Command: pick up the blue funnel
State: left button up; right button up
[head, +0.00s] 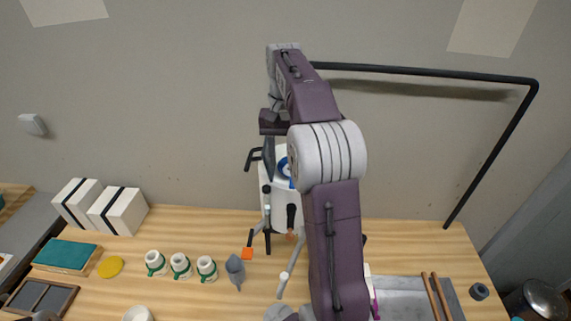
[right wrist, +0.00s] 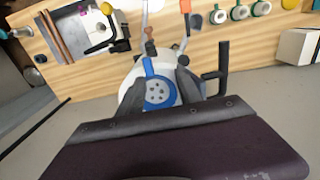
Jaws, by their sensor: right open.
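The blue funnel (right wrist: 148,68) shows in the right wrist view as a bright blue ring with a short handle around a pale disc with holes. It is at a white rounded container (right wrist: 132,92); how it rests there I cannot tell. In the head view the blue funnel (head: 284,167) is partly hidden behind my right arm. My right gripper (right wrist: 162,72) is open, its dark fingers on either side of the funnel. I cannot tell whether they touch it. In the head view the right gripper (head: 268,158) points down beside the white container. My left gripper is not in view.
Three white cups with green bands (head: 180,265) stand on the wooden table, beside a grey cone-shaped piece (head: 235,268). White boxes (head: 118,210) stand at the back left. A black rail (head: 430,72) rises at the right. Wooden sticks (head: 438,295) lie at the front right.

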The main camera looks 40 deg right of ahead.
jog(key=f, duration=0.1)
jog(key=s+d+f, duration=0.1)
jog(key=f, duration=0.1)
jog(key=shift+s+d+f, duration=0.1)
jog(key=shift+s+f, duration=0.05)
jog(key=shift+s, duration=0.05)
jog(key=shift+w+f, duration=0.1)
jog(key=shift+w, duration=0.05)
jog(key=f, duration=0.1)
jog(key=s+f, duration=0.1)
jog(key=f, duration=0.1)
jog(key=f+p, duration=0.1)
jog(key=shift+s+d+f, duration=0.2)
jog(key=shift+s+f, duration=0.05)
jog(key=shift+f, duration=0.25)
jog(key=shift+w+a, duration=0.2)
jog(key=shift+w, duration=0.15)
grip_shut()
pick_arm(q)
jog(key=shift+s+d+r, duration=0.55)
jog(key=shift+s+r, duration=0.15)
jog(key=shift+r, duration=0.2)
pick_arm(e)
jog(key=shift+s+d, duration=0.1)
jog(key=shift+s, duration=0.1)
